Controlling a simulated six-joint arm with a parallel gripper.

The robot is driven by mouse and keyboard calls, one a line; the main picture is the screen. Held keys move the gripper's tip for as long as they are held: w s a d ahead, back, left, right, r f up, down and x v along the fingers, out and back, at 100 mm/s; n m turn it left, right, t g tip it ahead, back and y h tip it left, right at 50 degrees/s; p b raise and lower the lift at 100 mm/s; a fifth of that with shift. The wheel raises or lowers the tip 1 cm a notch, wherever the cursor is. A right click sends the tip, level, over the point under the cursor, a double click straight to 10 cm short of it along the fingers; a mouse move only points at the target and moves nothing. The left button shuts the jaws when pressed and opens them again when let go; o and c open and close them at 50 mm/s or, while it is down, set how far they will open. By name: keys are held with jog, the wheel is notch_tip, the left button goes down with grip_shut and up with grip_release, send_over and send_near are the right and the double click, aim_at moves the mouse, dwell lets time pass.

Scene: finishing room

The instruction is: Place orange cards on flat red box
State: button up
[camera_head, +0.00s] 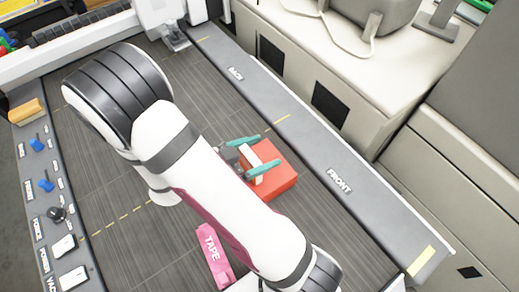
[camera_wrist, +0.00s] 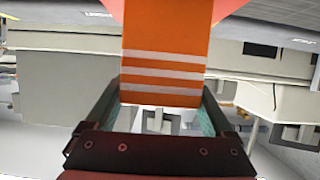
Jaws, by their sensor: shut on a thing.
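My gripper (camera_head: 258,156) has teal fingers and is shut on the orange cards (camera_head: 267,150), a small block with a pale side facing my wrist. In the wrist view the cards (camera_wrist: 160,50) are orange with white stripes and fill the space between the fingers (camera_wrist: 160,108). The flat red box (camera_head: 281,184) lies on the dark bed beneath and just beyond the gripper. It partly shows as a reddish patch at the top of the wrist view (camera_wrist: 231,8). I cannot tell whether the cards touch the box.
A pink tape piece (camera_head: 215,257) lies on the bed (camera_head: 150,235), partly beside my arm. A grey rail (camera_head: 300,130) marked BACK and FRONT borders the bed on the right. A control panel (camera_head: 52,215) with knobs and switches runs along the left. The lower-left bed is clear.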

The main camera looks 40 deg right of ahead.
jog(key=o, duration=1.2)
jog(key=shift+f, duration=0.1)
jog(key=shift+c, duration=0.2)
